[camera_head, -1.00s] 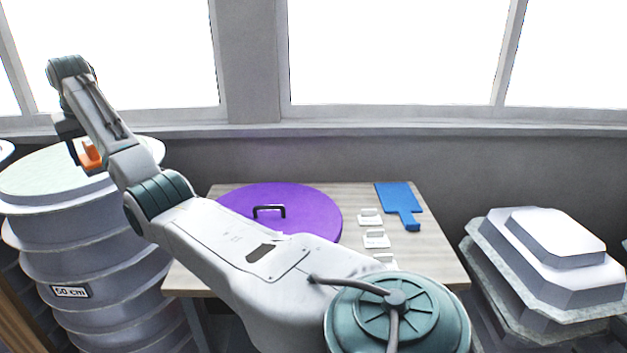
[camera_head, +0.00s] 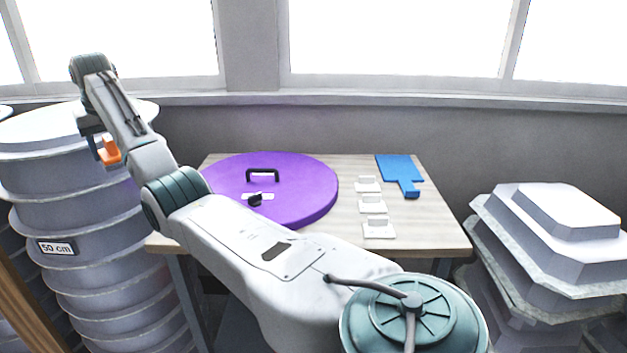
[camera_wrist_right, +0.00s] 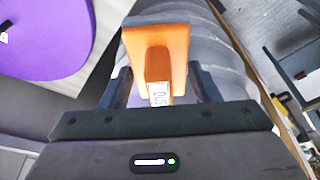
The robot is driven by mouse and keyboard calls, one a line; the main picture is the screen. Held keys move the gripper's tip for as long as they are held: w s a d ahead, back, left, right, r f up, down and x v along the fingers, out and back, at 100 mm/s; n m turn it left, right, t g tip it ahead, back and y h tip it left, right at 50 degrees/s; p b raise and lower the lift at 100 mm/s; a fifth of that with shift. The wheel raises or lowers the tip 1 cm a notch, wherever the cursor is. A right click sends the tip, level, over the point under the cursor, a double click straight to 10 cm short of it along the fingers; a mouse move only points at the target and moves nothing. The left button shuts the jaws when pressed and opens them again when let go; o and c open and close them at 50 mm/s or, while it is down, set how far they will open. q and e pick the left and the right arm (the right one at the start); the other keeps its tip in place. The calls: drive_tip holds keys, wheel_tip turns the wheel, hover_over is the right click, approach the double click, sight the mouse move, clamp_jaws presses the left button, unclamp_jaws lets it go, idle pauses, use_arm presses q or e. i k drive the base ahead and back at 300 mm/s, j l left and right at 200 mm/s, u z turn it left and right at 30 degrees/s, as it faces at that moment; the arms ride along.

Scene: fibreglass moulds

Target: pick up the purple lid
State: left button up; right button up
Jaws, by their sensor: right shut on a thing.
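The purple lid (camera_head: 308,190) is a large flat disc on the wooden table, with a black handle (camera_head: 263,172) standing up from it. My right forearm covers its near left part. A small white plate with a black knob (camera_head: 256,199) lies on the lid. My right gripper (camera_head: 106,148) is left of the lid and apart from it, in front of the stacked grey moulds. It is shut on an orange block (camera_wrist_right: 158,55) with a small white label, seen in the right wrist view. The lid also shows at that view's upper left (camera_wrist_right: 45,38). My left gripper is not in view.
The table (camera_head: 435,232) also holds a blue paddle-shaped board (camera_head: 400,170) and several white hooked plates (camera_head: 372,205). A tall round ribbed stack with a "50 cm" label (camera_head: 56,248) stands left. Stepped grey moulds (camera_head: 545,245) stand right. A windowed wall closes the back.

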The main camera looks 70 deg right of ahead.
sight(297, 189)
drive_tip(key=j+z, duration=0.15)
drive_tip(key=z, duration=1.2)
drive_tip(key=i+j, duration=0.05)
